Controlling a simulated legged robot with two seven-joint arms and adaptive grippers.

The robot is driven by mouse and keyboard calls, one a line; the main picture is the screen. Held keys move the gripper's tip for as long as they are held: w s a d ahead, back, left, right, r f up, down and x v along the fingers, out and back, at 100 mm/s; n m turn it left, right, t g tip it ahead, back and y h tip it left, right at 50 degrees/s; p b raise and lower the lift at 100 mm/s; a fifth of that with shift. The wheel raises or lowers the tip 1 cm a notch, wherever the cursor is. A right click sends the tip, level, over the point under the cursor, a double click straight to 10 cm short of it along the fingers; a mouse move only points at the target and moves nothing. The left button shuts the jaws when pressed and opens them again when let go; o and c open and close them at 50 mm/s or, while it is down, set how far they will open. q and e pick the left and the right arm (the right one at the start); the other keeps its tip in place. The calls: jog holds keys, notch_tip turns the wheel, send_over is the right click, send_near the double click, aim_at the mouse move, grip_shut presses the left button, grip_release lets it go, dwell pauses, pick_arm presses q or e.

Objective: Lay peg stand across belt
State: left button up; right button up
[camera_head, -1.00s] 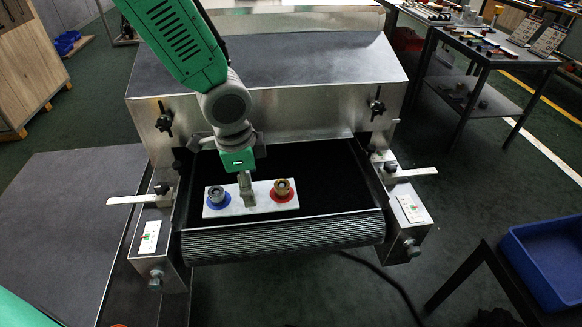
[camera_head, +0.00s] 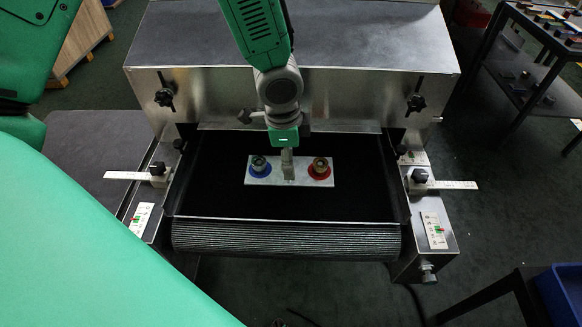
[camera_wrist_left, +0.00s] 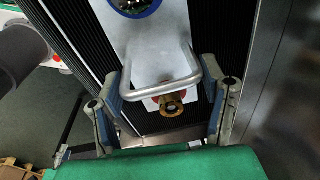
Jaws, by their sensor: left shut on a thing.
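The peg stand (camera_head: 275,179) is a pale flat plate with a metal peg in a blue ring (camera_head: 259,166) at its left end and a brass peg in a red ring (camera_head: 320,169) at its right end. Its long side runs across the black belt (camera_head: 215,195), near mid-width. I cannot tell whether it touches the belt. My left gripper (camera_head: 288,172) comes down on the middle of the stand. In the left wrist view its fingers (camera_wrist_left: 162,108) sit at both sides of the stand's grey loop handle (camera_wrist_left: 160,88). My right gripper is not in view.
The dryer's metal hood (camera_head: 290,90) stands behind the belt, with black knobs on its front. Side rails with rulers (camera_head: 450,185) flank the belt, and a ribbed roller (camera_head: 285,240) is at its front. A blue bin (camera_head: 560,295) is at lower right.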

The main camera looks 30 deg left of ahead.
pick_arm(q)
jog(key=shift+d+f, duration=0.1)
jog(key=shift+f, duration=0.25)
notch_tip(320, 180, down, 2)
jog(key=shift+s+f+b, duration=0.1)
jog(key=shift+f+b, duration=0.05)
jog(key=shift+b, duration=0.2)
jog(key=shift+a+f, duration=0.25)
jog(key=shift+f, duration=0.1)
jog(key=shift+a, duration=0.15)
jog(key=o, duration=1.6)
